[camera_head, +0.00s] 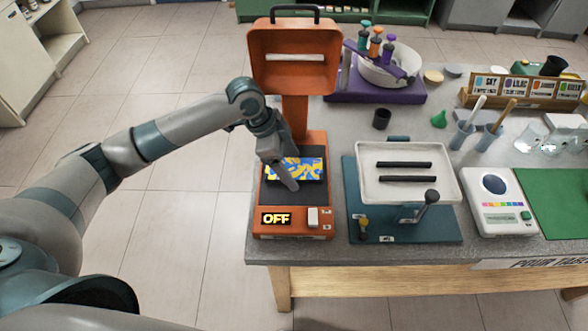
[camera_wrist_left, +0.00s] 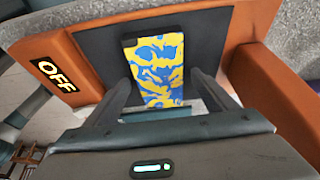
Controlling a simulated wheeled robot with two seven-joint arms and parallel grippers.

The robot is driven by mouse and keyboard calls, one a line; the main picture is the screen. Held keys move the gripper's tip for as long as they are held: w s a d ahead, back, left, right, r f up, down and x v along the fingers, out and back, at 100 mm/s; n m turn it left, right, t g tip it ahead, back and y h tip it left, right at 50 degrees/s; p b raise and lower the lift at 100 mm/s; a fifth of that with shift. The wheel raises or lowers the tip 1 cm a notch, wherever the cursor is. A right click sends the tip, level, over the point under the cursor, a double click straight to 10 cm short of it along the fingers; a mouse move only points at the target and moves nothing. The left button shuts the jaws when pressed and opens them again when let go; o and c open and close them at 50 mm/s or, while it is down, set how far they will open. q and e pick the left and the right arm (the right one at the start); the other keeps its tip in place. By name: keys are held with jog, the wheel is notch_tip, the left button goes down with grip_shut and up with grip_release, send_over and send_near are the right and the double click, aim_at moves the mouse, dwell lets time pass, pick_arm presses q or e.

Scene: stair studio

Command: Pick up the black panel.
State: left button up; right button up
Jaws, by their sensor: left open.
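A flat panel with a blue and yellow marbled face (camera_head: 305,166) lies on the dark pad of the orange machine (camera_head: 257,205). In the left wrist view the panel (camera_wrist_left: 160,62) shows a black corner at its top left; the rest of its visible face is marbled. No plain black panel can be told apart from the dark pad. My left gripper (camera_wrist_left: 162,84) is open, with one finger on each side of the panel. Its fingers point down at the pad, and whether they touch the panel cannot be told. My right gripper is out of view.
An orange hood (camera_head: 262,70) rises behind the pad on a post. The machine's lit sign (camera_head: 276,219) reads OFF. A white tray on a teal stand (camera_head: 357,207) is close on the right. The table's left edge is near the machine.

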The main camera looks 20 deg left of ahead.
pick_arm(q)
jog(key=c, duration=1.3)
jog(key=shift+r, duration=0.15)
